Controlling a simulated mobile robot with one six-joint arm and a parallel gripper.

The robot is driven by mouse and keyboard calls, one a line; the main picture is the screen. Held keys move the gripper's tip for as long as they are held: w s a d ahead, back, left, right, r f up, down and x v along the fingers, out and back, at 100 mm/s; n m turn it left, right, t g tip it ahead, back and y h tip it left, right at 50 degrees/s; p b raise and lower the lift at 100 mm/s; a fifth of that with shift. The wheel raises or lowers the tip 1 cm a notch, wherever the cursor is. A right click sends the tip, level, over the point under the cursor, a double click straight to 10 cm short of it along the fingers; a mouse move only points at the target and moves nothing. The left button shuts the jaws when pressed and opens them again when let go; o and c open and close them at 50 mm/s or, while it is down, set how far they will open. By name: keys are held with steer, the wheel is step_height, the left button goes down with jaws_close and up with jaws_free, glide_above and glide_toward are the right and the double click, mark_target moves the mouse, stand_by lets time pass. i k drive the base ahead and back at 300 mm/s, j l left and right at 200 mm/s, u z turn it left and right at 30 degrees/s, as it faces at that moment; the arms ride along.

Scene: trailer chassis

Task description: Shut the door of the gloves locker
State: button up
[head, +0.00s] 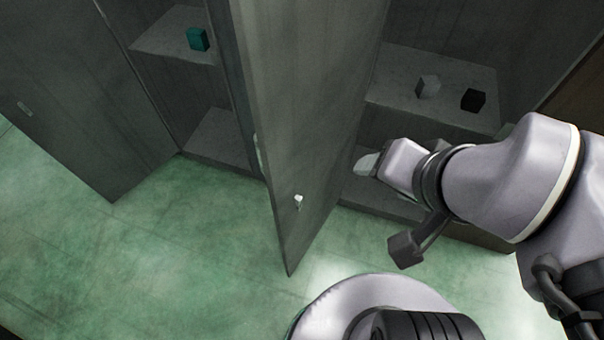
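Two grey lockers stand side by side, and no label shows which is the gloves locker. The middle door (305,125) stands open, swung out toward me, with a small white handle (298,202) low on it. The left door (70,90) is also open, with a small handle (24,107). My gripper (367,163) is just right of the middle door, in front of the right locker's opening. A pale fingertip shows close to that door; I cannot tell whether it touches. Its finger gap is not clear.
The left locker's shelf (160,38) holds a teal cube (198,39). The green floor (160,250) is clear left of the middle door.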

mark_target(307, 65)
steer(key=j+z, duration=0.2)
steer(key=j, duration=0.25)
steer(key=k+j+z, duration=0.2)
steer(key=j, duration=0.2)
steer(key=j+z, duration=0.2)
steer(key=j, duration=0.25)
steer(key=k+j+z, duration=0.2)
steer(key=j, duration=0.2)
steer(key=k+j+z, duration=0.15)
steer(key=j, duration=0.2)
steer(key=k+j, duration=0.15)
steer(key=j, duration=0.25)
steer(key=k+j+z, duration=0.1)
steer(key=j, duration=0.3)
steer(key=k+j+z, duration=0.1)
steer(key=j, duration=0.25)
steer(key=k, duration=0.1)
